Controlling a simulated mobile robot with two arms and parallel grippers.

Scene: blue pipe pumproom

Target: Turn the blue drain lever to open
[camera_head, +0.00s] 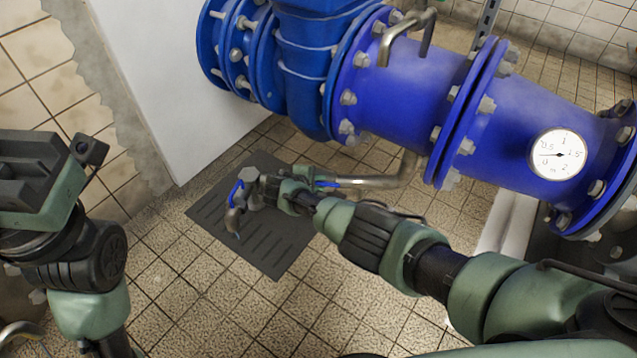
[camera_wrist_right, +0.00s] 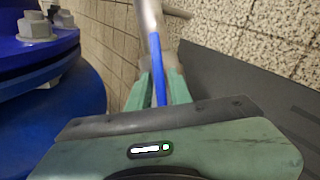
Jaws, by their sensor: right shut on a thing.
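The blue drain lever (camera_head: 325,184) is a slim blue bar beside a bent metal drain pipe (camera_head: 385,181), low over the floor. It also shows in the right wrist view (camera_wrist_right: 158,72), running between the green fingers. My right gripper (camera_head: 308,176) is shut on the lever; its fingers show on both sides of it in the wrist view (camera_wrist_right: 160,92). The fingers and wrist hide part of the lever and its pivot. My left arm shows at the left edge, with a dark hand part (camera_head: 40,185); its fingertips cannot be made out.
A large blue flanged pipe (camera_head: 405,75) with a round gauge (camera_head: 558,154) stands behind and right. A dark slotted floor drain cover (camera_head: 275,250) lies below the right gripper. A white wall panel (camera_head: 180,80) is at back left. Tiled floor (camera_head: 215,315) in front is clear.

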